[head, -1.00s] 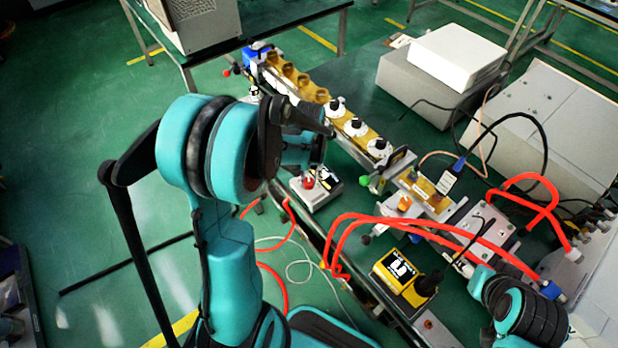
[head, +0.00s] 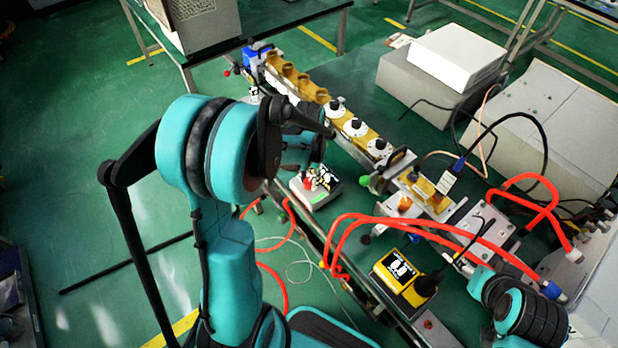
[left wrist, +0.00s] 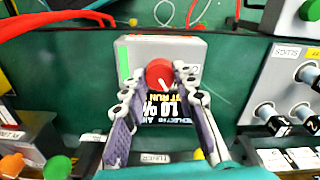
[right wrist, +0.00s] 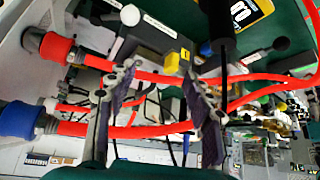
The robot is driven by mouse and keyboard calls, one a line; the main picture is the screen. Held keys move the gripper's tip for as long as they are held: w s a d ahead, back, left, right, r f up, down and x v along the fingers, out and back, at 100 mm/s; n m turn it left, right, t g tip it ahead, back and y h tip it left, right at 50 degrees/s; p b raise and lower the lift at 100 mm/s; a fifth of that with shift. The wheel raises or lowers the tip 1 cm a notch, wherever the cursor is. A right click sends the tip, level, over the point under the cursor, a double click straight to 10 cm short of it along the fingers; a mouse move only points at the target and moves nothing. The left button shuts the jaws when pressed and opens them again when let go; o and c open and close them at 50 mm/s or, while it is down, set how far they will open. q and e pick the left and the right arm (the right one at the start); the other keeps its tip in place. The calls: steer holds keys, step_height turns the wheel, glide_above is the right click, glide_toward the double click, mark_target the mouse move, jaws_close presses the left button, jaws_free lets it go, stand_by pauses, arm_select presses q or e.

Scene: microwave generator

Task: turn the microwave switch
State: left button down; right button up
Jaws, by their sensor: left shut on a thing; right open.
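The microwave switch is a round red knob (left wrist: 159,74) on a small grey control box (left wrist: 185,47) with a dark display. The box (head: 326,192) also shows in the head view, at the near edge of the bench, with the red knob (head: 308,183) partly hidden. A green strip (left wrist: 124,60) shows on the box. My left gripper (left wrist: 158,82) is shut on the red knob, one finger on each side. Its fingers partly cover the display's lit text. My right gripper (right wrist: 158,82) is open, with red hoses passing behind its fingers.
A yellow meter (head: 403,279) with lit digits stands right of the box. Red hoses (head: 350,225) loop over the bench. A brass waveguide rail (head: 310,92) with several white dials runs behind the box. White cabinets (head: 459,55) fill the back right.

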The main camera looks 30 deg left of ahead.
mark_target(309, 181)
arm_select(q)
steer(key=c, duration=1.2)
jaws_free()
step_height(309, 181, up, 12)
steer(key=s+d+t, duration=0.2)
steer(key=s+d, duration=0.1)
steer(key=s+d+r+n+t, duration=0.1)
steer(key=s+d+t, duration=0.1)
steer(key=s+d, duration=0.2)
steer(key=s+d+t, duration=0.3)
steer(key=s, duration=0.1)
steer(key=shift+s+d+r+n, duration=0.1)
steer(key=shift+d+r+n, duration=0.15)
steer(key=shift+r+n, duration=0.05)
